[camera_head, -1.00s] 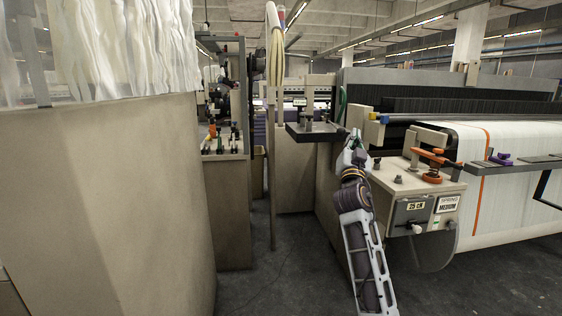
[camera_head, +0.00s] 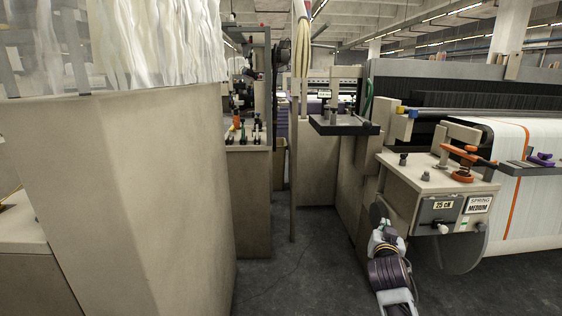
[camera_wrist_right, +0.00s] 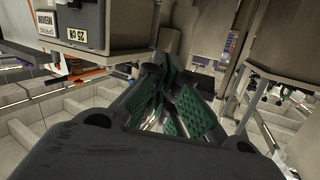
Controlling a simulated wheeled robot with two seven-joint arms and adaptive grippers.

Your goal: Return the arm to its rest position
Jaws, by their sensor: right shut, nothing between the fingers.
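My right arm comes up from the bottom of the head view, right of the middle. My right gripper (camera_head: 379,212) is at its upper end, low in front of the loom's control box (camera_head: 425,205), and looks small and partly foreshortened. In the right wrist view my gripper (camera_wrist_right: 166,88) has its green-padded fingers drawn together at the tips, with nothing between them. It is in free air, apart from the machine. My left arm does not show.
A large beige cabinet (camera_head: 160,200) fills the left. The loom's white fabric (camera_head: 530,190) is at right, near an orange-handled part (camera_head: 462,165). A dark small tray (camera_head: 342,127) juts out mid-view. Dark floor (camera_head: 290,265) is clear between the machines.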

